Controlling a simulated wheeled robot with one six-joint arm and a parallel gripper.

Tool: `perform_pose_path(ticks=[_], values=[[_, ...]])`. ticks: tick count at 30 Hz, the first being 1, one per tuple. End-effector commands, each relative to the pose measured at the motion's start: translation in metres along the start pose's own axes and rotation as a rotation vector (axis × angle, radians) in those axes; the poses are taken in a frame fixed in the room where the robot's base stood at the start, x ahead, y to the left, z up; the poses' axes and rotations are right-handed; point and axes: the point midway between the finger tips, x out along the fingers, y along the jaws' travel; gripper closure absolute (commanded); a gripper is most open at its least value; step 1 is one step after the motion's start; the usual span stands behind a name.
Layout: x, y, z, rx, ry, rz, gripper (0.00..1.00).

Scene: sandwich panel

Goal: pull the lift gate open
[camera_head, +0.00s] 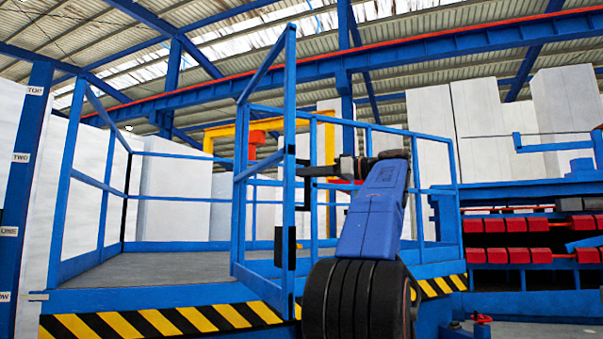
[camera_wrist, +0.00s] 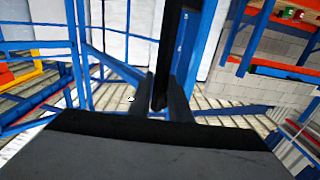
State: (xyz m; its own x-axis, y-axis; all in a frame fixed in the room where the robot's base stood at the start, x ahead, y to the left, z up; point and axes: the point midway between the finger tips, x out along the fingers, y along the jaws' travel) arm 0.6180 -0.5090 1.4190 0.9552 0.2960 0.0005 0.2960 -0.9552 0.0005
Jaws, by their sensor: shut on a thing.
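The lift gate (camera_head: 289,120) is a blue tubular frame in the middle of the head view. It stands at an angle to the platform's striped front edge, its near post overlapping the stripes, with an opening to its left. A black upright bar is on the near post. My gripper (camera_head: 303,170) reaches this post from the right, partly hidden by my own arm. In the wrist view my gripper (camera_wrist: 160,105) has its dark fingers closed around a black bar (camera_wrist: 169,50), which looks like the gate's handle. The exact contact is hard to see.
The lift platform (camera_head: 180,266) has blue side rails and a yellow-black striped edge (camera_head: 150,322). A blue post (camera_head: 30,150) with labels stands at far left. Red bins (camera_head: 505,240) fill a rack at right. White panels stand behind.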

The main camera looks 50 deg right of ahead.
Motion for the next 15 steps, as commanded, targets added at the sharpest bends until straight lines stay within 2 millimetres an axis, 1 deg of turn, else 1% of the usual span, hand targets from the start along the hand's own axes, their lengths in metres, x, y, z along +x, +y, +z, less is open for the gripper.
perform_pose_path(ticks=[4,15], values=[[-0.0020,0.0070,0.0004,0.000,0.001,-0.010,1.00],[-0.0029,0.0088,0.0002,0.000,0.000,-0.015,1.00]])
